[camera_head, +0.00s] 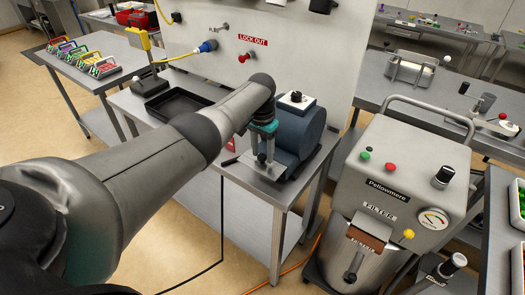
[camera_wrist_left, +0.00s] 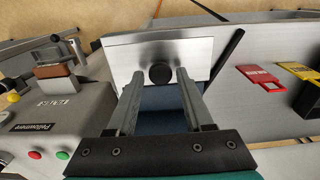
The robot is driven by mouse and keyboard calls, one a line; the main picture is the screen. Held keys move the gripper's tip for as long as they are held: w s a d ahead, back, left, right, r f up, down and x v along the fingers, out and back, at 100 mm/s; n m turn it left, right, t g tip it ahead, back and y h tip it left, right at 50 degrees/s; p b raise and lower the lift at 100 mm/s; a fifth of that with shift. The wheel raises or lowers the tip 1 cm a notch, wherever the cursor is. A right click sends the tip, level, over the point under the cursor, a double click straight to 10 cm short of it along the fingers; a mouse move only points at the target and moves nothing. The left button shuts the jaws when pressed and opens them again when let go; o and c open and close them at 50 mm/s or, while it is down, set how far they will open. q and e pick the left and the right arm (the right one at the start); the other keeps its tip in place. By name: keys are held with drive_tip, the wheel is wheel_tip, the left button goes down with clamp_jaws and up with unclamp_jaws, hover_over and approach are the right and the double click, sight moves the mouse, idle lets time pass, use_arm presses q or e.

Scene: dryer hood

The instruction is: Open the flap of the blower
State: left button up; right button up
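The blower (camera_head: 300,135) is a dark blue rounded housing on the metal bench, with a dial on a white plate on top. In the left wrist view its flap (camera_wrist_left: 125,55) is a bright metal plate with a round black knob (camera_wrist_left: 160,74). My left gripper (camera_head: 263,150) is at the blower's left side in the head view. In the wrist view its two fingers (camera_wrist_left: 160,80) are apart, one on each side of the knob, with a visible gap to it. I cannot tell how deep the knob sits between them. My right gripper is not in view.
A black tray (camera_head: 178,104) lies behind my left arm. Red (camera_wrist_left: 262,78) and yellow (camera_wrist_left: 300,71) tags lie on the bench in the wrist view. A lock-out panel (camera_head: 290,60) rises behind.

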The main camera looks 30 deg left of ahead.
sight(262, 157)
use_arm(q)
drive_tip(key=shift+o, duration=0.8)
drive_tip(key=shift+r, duration=0.15)
drive_tip(key=shift+r, duration=0.35)
wheel_tip(262, 157, up, 14)
drive_tip(key=p, duration=0.1)
drive_tip(key=shift+s+r+p, duration=0.15)
drive_tip(key=shift+s+p, duration=0.05)
drive_tip(key=shift+p, duration=0.15)
